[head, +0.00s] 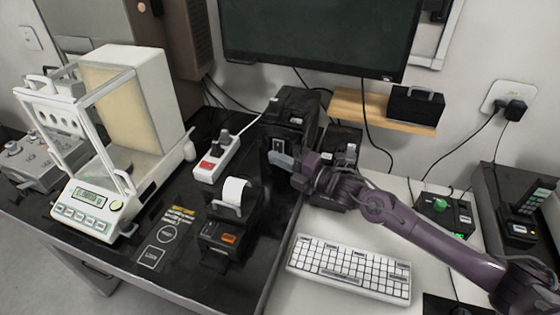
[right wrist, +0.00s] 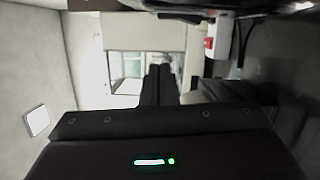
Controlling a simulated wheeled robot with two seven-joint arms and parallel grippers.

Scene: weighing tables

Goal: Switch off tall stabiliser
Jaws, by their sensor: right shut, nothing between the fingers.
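The tall stabiliser seems to be the upright black box (head: 290,106) at the back of the dark bench, below the monitor. In the right wrist view the dark fingers (right wrist: 158,86) are together with nothing held. My left gripper is not in view.
A label printer (head: 231,228) and a white power strip (head: 217,160) stand left of the gripper. A balance (head: 92,205) is further left. A keyboard (head: 348,268) lies below my right arm.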

